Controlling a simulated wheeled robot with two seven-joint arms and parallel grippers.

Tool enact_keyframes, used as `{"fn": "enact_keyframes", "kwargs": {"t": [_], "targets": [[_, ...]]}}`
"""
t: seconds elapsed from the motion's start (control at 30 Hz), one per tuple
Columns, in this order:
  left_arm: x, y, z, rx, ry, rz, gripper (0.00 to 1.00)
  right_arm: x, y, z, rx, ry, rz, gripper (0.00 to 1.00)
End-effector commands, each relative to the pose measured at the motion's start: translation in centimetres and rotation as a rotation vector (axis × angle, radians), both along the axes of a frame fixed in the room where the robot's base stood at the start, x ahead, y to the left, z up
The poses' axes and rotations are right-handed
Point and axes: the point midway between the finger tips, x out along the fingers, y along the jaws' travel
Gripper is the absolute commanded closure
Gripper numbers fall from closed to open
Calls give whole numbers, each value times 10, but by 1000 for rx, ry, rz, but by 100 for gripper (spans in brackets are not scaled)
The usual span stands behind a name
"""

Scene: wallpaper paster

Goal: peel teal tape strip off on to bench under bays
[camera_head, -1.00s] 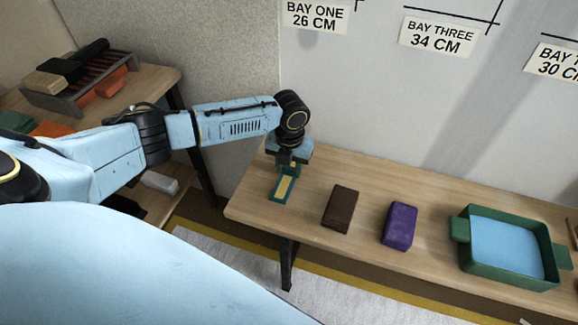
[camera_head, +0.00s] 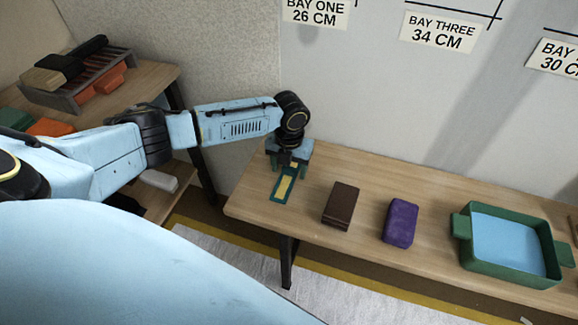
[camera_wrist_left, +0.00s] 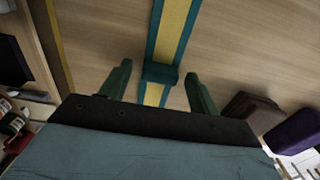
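The teal tape strip (camera_head: 283,188), with a yellow middle and teal edges, lies on the left end of the bench (camera_head: 330,167). In the left wrist view the strip (camera_wrist_left: 172,35) runs down between my fingers, with a raised teal piece (camera_wrist_left: 160,74) across it. My left gripper (camera_head: 290,163) is low over the strip's far end. Its green fingers stand apart on both sides of the strip in the wrist view (camera_wrist_left: 158,86), with nothing seen held between them. Whether the fingertips touch the bench, I cannot tell. My right gripper is not in view.
A brown block (camera_head: 341,206), a purple block (camera_head: 401,223) and a green tray (camera_head: 512,275) with light-blue contents stand to the right on the bench. Bay labels (camera_head: 438,32) are on the wall behind. A side table (camera_head: 146,88) with a rack stands at left.

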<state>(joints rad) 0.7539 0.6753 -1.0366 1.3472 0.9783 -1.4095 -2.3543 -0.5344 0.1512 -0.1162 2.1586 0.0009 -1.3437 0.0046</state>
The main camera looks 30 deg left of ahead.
Motion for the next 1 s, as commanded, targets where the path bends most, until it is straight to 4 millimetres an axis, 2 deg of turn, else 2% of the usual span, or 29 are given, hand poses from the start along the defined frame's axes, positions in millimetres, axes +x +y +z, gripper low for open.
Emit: {"fn": "enact_keyframes", "kwargs": {"t": [0.27, 0.5, 1.0], "targets": [[0, 0, 0, 0, 0, 0, 38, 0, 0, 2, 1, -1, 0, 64], [0, 0, 2, 0, 0, 0, 38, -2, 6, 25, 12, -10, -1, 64], [1, 0, 82, 1, -3, 1, 38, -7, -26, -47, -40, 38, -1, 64]]}}
